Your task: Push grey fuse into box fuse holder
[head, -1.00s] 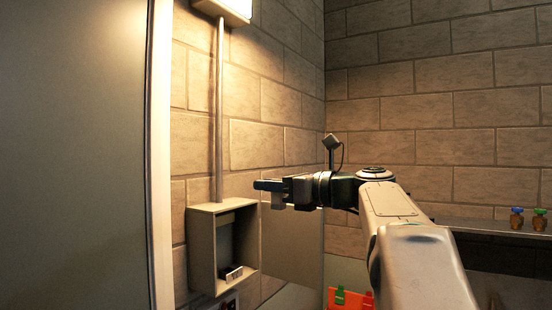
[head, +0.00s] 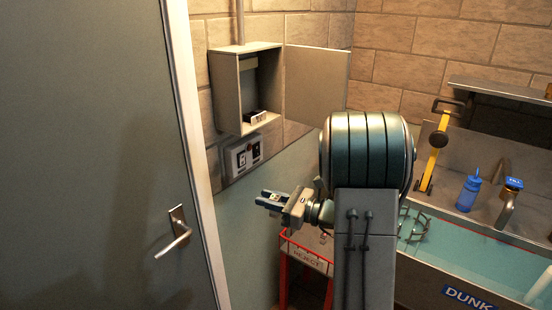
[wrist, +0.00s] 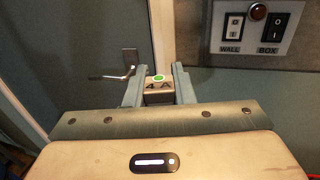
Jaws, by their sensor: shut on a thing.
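The grey fuse (wrist: 158,90), with a green dot and "4 A" on it, sits between the two fingers of my gripper (wrist: 156,76) in the wrist view. In the head view my gripper (head: 269,200) is shut on it, low and to the left of my arm, below the wall box. The open grey box (head: 226,95) is on the wall, its door (head: 316,85) swung to the right. A small dark and white piece (head: 256,117), probably the fuse holder, sits at the bottom inside the box. The fuse is well apart from it.
A switch panel (head: 243,155) is below the box; the wrist view shows its WALL switch (wrist: 233,32) and BOX switch (wrist: 275,32). A grey door (head: 100,130) with a handle (head: 177,232) is at left. A red REJECT bin (head: 307,257) and a water-filled sink (head: 470,255) are lower right.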

